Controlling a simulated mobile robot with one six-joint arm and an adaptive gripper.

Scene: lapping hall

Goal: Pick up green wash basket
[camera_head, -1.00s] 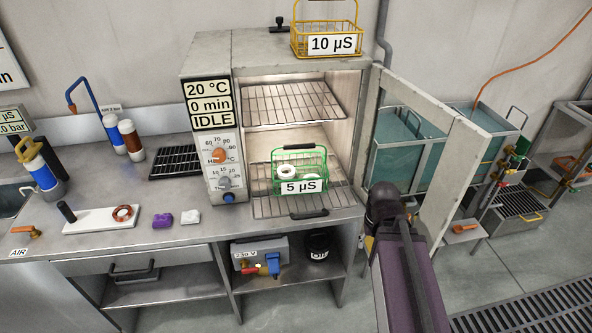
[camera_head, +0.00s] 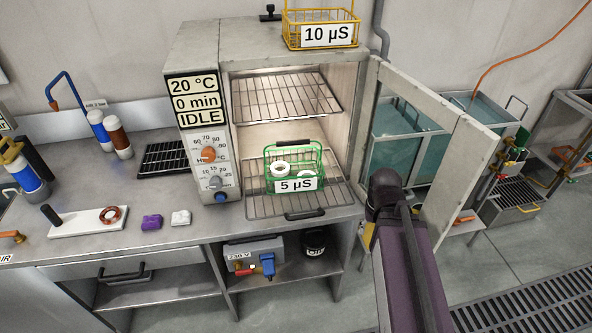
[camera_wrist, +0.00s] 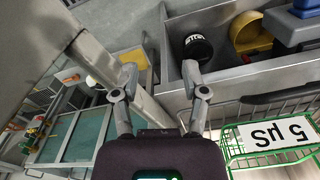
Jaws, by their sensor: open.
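The green wash basket (camera_head: 308,160) sits on the lower wire rack inside the open oven. It has a black handle grip on top, a "5 µS" label on its front and white ring-shaped parts inside. In the wrist view the basket (camera_wrist: 237,152) shows at the lower right, partly cut off by the frame edge. My gripper (camera_wrist: 158,78) is open and empty, to the left of the basket in that view. In the head view my arm stands in front of the oven's right side, and the gripper's fingers cannot be made out there.
The oven door (camera_head: 440,140) stands open to the right, close to my arm. A yellow basket (camera_head: 290,33) labelled "10 µS" stands on the oven (camera_head: 195,50). The bench (camera_head: 120,195) holds a purple block (camera_head: 151,222) and bottles. Water tanks (camera_head: 400,150) stand behind the door.

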